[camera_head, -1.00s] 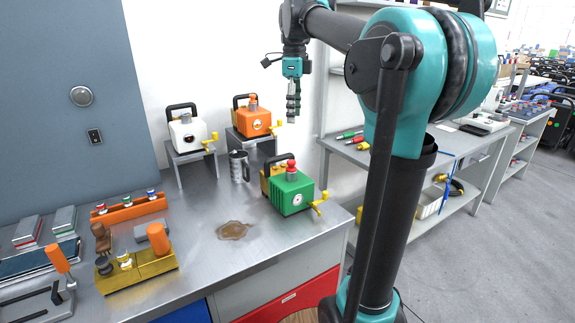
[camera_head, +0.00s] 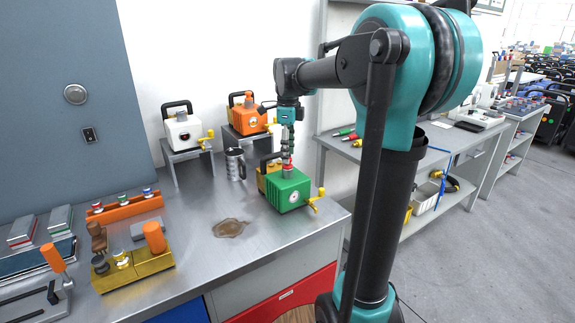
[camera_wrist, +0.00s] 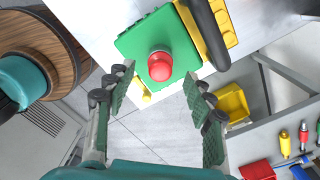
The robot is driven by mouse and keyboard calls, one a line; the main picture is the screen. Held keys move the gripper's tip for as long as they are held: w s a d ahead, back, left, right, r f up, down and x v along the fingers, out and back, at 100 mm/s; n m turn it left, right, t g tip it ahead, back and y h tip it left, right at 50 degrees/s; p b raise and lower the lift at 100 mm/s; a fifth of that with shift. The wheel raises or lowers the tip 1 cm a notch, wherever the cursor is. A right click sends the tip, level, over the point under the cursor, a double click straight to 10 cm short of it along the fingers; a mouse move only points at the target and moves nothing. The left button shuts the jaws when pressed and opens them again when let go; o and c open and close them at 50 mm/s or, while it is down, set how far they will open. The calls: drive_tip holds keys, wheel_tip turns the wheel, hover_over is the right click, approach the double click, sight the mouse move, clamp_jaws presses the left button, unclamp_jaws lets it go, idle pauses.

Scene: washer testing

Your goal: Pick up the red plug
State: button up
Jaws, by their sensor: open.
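The red plug (camera_head: 288,171) sits on top of the green pump box (camera_head: 289,194) near the right end of the metal bench. My gripper (camera_head: 287,158) is just above the plug, pointing down. In the wrist view my gripper (camera_wrist: 158,88) has its two fingers wide apart, one to each side and below the plug in the picture. Nothing is between them, and they appear not to touch the plug.
A black handle (camera_wrist: 207,30) and yellow block stand close beside the plug. White (camera_head: 185,131) and orange (camera_head: 247,117) pump boxes and a metal mug (camera_head: 235,164) stand behind. A brown stain (camera_head: 230,228) marks the clear bench front.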

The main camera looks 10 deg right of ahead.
drive_tip(key=shift+f, duration=1.45)
drive_tip(key=shift+c, duration=0.2)
drive_tip(key=c, duration=1)
drive_tip(key=shift+r, duration=0.15)
